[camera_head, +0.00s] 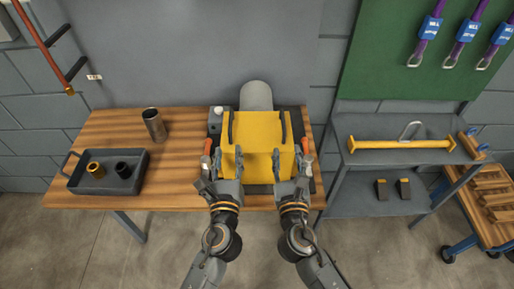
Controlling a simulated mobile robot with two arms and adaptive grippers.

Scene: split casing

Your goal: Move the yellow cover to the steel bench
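The yellow cover (257,135) is a boxy shell with a dark bar handle along each side. It sits on a dark machine base on the wooden table, in the middle of the head view. The steel bench (385,127) stands to the right of the table. My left gripper (226,164) is at the cover's near left corner and my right gripper (290,164) at its near right corner. Both have their fingers spread, the inner ones over the cover's face. Whether they touch it I cannot tell.
A yellow bar with a grey handle (401,144) lies across the steel bench top. A grey tray (126,185) with two small parts and a metal cup (154,125) are on the wooden table (185,185). A wooden cart (492,200) stands far right.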

